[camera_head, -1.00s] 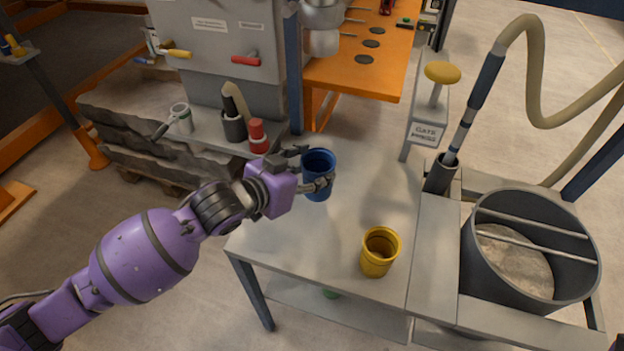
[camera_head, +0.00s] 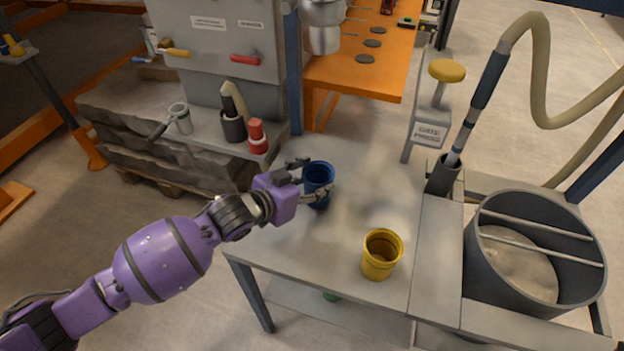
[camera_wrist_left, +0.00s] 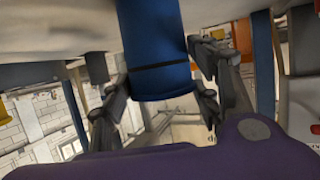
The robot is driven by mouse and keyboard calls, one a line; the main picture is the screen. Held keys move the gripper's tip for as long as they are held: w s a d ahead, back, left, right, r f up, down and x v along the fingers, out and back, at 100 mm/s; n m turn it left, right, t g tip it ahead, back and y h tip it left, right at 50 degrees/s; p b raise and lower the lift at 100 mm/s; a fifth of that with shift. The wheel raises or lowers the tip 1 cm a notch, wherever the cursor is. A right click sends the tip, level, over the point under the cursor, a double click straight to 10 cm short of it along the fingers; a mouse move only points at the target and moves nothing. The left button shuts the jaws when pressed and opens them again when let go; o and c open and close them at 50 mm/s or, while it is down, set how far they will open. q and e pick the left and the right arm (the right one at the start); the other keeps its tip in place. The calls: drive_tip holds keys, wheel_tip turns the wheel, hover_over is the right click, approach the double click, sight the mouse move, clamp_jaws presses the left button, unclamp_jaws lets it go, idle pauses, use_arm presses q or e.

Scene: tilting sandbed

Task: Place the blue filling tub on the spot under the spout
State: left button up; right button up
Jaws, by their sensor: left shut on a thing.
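The blue filling tub (camera_head: 319,174) is upright at the left part of the grey table (camera_head: 290,246), and its open top faces me. My left gripper (camera_head: 308,183) is shut on it from the left side, with a finger on each side of the wall. In the left wrist view the blue tub (camera_wrist_left: 157,45) fills the top middle between the fingers (camera_wrist_left: 163,103). I cannot tell whether its base touches the table. The spout and the spot under it are not clearly seen; a metal cylinder (camera_head: 322,32) hangs at the top centre. My right gripper is not in view.
A yellow tub (camera_head: 381,254) stands on the table to the front right. A large grey drum (camera_head: 535,310) and a hose (camera_head: 541,70) are at the right. A red bottle (camera_head: 257,138) and a dark cup (camera_head: 232,127) stand on the ledge behind my gripper. The table's middle is free.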

use_arm(q)
drive_tip(key=o, duration=1.5)
drive_tip(key=shift+f, duration=0.1)
drive_tip(key=shift+r, duration=0.3)
drive_tip(key=v, duration=1.2)
drive_tip(key=shift+s+f, duration=0.1)
drive_tip(key=shift+d, duration=0.1)
